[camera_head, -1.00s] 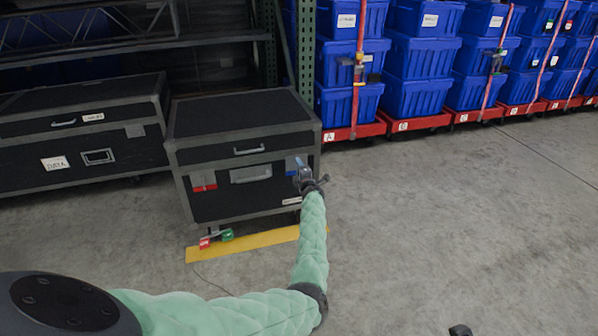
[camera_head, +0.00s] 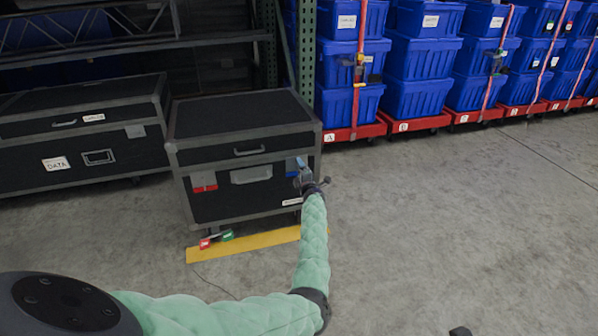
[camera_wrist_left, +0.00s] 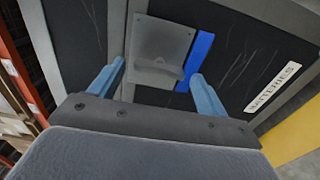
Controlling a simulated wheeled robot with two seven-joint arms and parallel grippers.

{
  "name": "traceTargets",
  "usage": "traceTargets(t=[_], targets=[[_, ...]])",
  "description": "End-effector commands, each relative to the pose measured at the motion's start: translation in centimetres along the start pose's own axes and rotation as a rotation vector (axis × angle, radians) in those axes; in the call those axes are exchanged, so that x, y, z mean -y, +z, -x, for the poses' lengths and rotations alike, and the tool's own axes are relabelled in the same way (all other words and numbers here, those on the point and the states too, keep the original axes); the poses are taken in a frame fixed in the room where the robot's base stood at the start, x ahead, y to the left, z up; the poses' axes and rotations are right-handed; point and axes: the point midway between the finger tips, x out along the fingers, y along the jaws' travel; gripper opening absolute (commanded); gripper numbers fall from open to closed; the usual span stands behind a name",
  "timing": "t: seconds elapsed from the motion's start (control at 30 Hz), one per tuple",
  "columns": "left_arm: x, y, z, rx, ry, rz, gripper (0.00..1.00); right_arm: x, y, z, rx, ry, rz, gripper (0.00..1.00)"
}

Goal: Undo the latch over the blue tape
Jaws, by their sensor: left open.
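A black case with grey metal edges (camera_head: 250,116) stands on the floor, lid down. A grey latch (camera_wrist_left: 160,45) sits across the lid seam at its front right, with a strip of blue tape (camera_wrist_left: 203,50) beside it. The blue tape also shows in the head view (camera_head: 291,167). My left gripper (camera_wrist_left: 158,72) is open and empty, its two blue fingers on either side of the latch. I cannot tell whether they touch it. In the head view the left gripper (camera_head: 302,168) partly hides the latch. A dark piece at the bottom edge may belong to my right gripper.
A second latch with red tape (camera_head: 204,187) is at the case's front left. A yellow floor strip (camera_head: 262,241) with red and green items lies in front. Another black case (camera_head: 80,128) stands left, stacked blue totes (camera_head: 350,62) behind right. Floor at right is clear.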

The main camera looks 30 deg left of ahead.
Motion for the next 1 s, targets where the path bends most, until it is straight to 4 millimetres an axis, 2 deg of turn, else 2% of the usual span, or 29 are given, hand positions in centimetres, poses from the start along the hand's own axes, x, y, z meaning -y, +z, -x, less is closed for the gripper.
traceTargets(t=[0.1,0.3,0.43,0.6,1.0], targets=[[-0.2,0.0,1.8,0.0,-0.001,0.001,0.76,-0.1,-0.1,-0.7,0.002,-0.007,0.012,0.0],[-0.1,-0.1,4.8,0.0,-0.002,0.0,0.76,-0.2,-0.3,-0.8,0.018,-0.014,0.032,0.0],[0.0,0.0,6.2,0.0,-0.001,0.0,0.76,-0.3,-0.5,-0.8,0.018,-0.019,0.042,0.0],[0.0,-0.1,6.9,-0.001,0.0,-0.001,0.76,-0.6,-0.5,-0.8,0.019,-0.024,0.053,0.0],[0.0,-0.1,7.0,-0.001,-0.001,0.0,0.76,-0.5,-0.4,-0.8,0.021,-0.022,0.049,0.0]])
